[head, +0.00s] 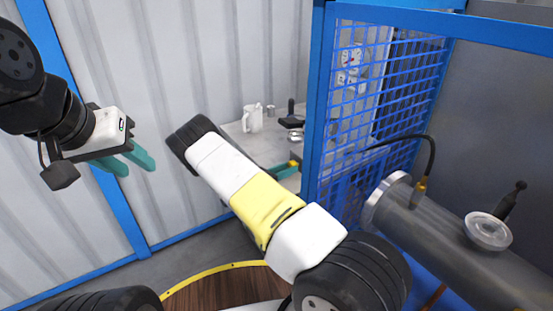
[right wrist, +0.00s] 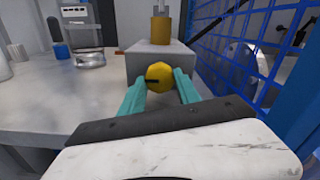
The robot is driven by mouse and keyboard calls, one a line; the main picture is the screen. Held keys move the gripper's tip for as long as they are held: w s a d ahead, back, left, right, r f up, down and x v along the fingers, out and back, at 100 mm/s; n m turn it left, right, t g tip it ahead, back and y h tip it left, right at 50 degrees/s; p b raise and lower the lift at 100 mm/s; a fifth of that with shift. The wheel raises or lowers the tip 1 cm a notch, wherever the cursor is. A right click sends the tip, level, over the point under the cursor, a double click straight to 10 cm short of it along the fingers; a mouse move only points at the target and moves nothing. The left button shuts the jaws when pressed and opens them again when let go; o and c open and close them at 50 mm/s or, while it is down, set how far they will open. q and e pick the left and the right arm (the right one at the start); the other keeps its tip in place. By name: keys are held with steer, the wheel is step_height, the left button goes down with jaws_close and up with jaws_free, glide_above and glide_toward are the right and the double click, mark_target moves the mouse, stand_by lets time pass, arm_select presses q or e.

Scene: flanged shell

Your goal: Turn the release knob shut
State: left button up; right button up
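The round yellow release knob (right wrist: 159,76) has a dark slot lying roughly level and sits on the front of a grey block (right wrist: 150,58). My right gripper (right wrist: 160,84) is open, with one teal finger on each side of the knob. Narrow gaps seem to remain; I cannot tell whether either finger touches it. In the head view my right gripper (head: 287,170) is mostly hidden behind my forearm, at the bench beside the blue cage. My left gripper (head: 134,162) is open and empty, in the air in front of the corrugated wall.
A blue mesh panel (right wrist: 241,50) stands close on the right. A flanged metal shell (head: 430,225) lies beyond the cage post.

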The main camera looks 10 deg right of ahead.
jaws_close()
steer(key=shift+a+m, duration=0.1)
steer(key=shift+m, duration=3.4)
steer(key=o, duration=0.9)
jaws_free()
steer(key=shift+c, duration=0.2)
steer(key=shift+a, duration=0.1)
